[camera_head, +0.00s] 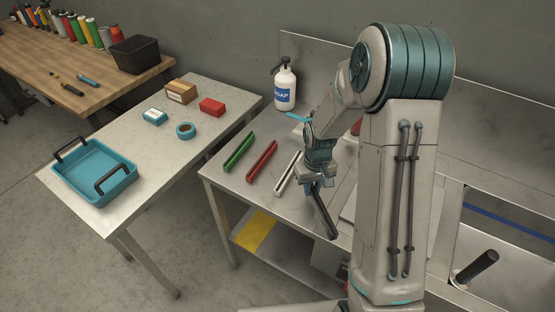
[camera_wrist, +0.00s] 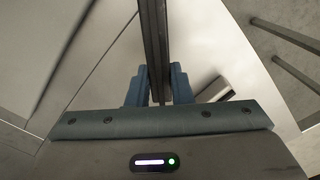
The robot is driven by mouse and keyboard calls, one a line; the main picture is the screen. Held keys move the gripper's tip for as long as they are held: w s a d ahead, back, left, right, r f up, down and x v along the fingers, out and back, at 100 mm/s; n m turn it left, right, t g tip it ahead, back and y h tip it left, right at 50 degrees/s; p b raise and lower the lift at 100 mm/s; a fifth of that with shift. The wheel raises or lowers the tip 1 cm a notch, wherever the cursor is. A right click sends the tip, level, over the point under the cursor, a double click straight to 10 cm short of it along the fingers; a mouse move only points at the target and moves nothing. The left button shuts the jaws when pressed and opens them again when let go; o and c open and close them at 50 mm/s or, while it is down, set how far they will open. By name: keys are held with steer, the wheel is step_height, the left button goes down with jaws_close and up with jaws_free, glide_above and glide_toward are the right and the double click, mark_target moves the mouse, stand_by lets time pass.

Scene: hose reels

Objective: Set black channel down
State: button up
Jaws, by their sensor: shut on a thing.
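The black channel (camera_head: 325,217) is in my gripper (camera_head: 311,188) at the steel table's front part, right of the white channel. In the head view it slants toward the lower right. I cannot tell whether it touches the tabletop. In the wrist view my gripper (camera_wrist: 158,86) has its blue fingers shut on both sides of the black channel (camera_wrist: 154,35), which runs up out of the picture. The green channel (camera_head: 239,152), red channel (camera_head: 262,161) and white channel (camera_head: 287,172) lie side by side on the steel table (camera_head: 225,175).
A soap bottle (camera_head: 285,85) stands at the back of the steel table. A grey table (camera_head: 140,140) at left holds a blue tray (camera_head: 95,172), small boxes and a tape roll (camera_head: 185,131). A yellow item (camera_head: 256,232) lies on the lower shelf.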

steer(key=s+a+r+n+b, duration=0.1)
steer(key=s+r+n+b, duration=0.4)
steer(key=n, duration=0.8)
steer(key=s+a+r+n+b, duration=0.25)
steer(key=s+n, duration=0.55)
steer(key=n, duration=0.5)
glide_above(306, 204)
step_height(306, 204, down, 6)
steer(key=shift+s+f+p, duration=0.15)
steer(key=shift+f+p, duration=0.1)
steer(key=shift+p, duration=0.1)
steer(key=shift+f, duration=2)
steer(key=shift+f, duration=0.1)
steer(key=o, duration=0.5)
steer(key=shift+f, duration=0.1)
steer(key=shift+c, duration=0.2)
steer(key=o, duration=0.4)
